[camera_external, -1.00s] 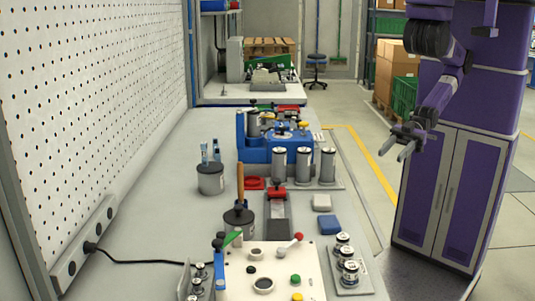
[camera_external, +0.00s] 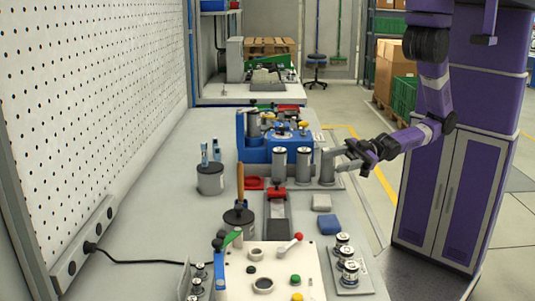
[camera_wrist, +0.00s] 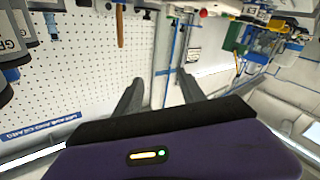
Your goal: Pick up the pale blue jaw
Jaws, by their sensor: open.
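A small blue block (camera_external: 329,224) lies on the bench's right side, with a paler grey-blue block (camera_external: 321,202) just behind it. I cannot tell for certain which is the pale blue jaw. My gripper (camera_external: 346,158) is open and reaches in from the right over the bench edge. It is beside the rightmost grey cylinder (camera_external: 327,167), behind and above both blocks. Whether it touches the cylinder is unclear. In the wrist view my gripper (camera_wrist: 160,88) has its fingers apart with nothing between them. I cannot make out either block in that view.
Several grey cylinders stand in a row by a blue fixture (camera_external: 278,150). A red-handled grey fixture (camera_external: 277,210) stands left of the blocks. A white control panel (camera_external: 270,275) and several labelled cans (camera_external: 349,273) are in front. A pegboard (camera_external: 90,120) borders the left.

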